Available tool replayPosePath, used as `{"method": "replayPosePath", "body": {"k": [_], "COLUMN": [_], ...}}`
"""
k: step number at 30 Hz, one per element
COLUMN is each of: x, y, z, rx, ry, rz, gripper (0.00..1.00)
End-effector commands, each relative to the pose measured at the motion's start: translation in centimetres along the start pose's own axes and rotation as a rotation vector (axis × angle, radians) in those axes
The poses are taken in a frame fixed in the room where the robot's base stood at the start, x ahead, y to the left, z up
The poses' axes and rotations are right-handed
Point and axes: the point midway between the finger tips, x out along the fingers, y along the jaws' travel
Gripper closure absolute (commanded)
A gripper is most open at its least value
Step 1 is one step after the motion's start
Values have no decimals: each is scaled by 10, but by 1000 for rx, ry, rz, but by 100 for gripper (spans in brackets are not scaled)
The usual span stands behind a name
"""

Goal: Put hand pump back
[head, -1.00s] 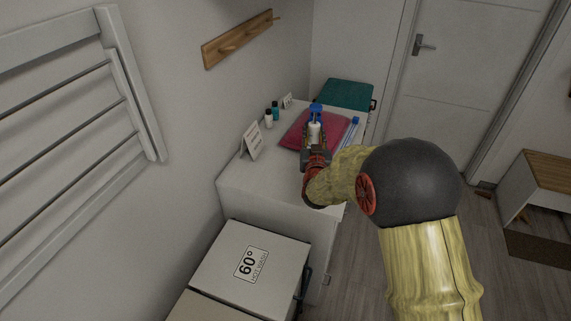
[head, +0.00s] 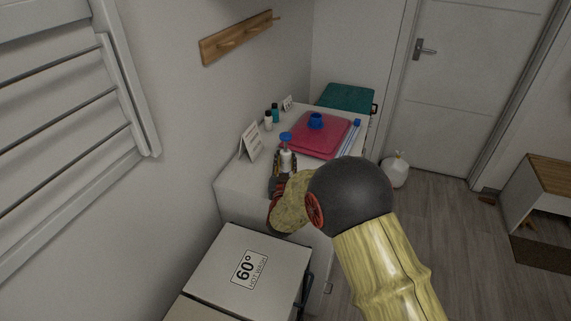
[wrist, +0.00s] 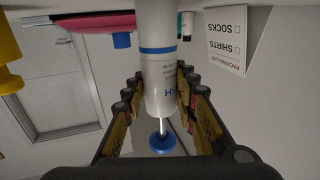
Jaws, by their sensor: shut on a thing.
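The hand pump (head: 286,158) is a white bottle with a blue pump head, above the near part of the white cabinet top (head: 239,176). My gripper (head: 285,168) is shut around it. In the wrist view the bottle (wrist: 158,70) stands between the two fingers (wrist: 156,88); that picture is upside down, with the blue head at the bottom. The bottle looks upright. I cannot tell whether its base touches the cabinet top.
A card (head: 251,141) and small bottles (head: 275,113) stand along the wall.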

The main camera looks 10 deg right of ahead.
Motion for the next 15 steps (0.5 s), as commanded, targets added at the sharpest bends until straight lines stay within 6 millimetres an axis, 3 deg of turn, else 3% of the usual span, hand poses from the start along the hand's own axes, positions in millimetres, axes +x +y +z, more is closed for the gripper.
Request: {"method": "replayPosePath", "body": {"k": [11,12,15], "x": [1,0,1], "y": [0,0,0], "z": [2,2,1], "rx": [2,2,2], "ry": [5,3,3], "rz": [-1,-1,-1], "gripper": [100,70,65]}}
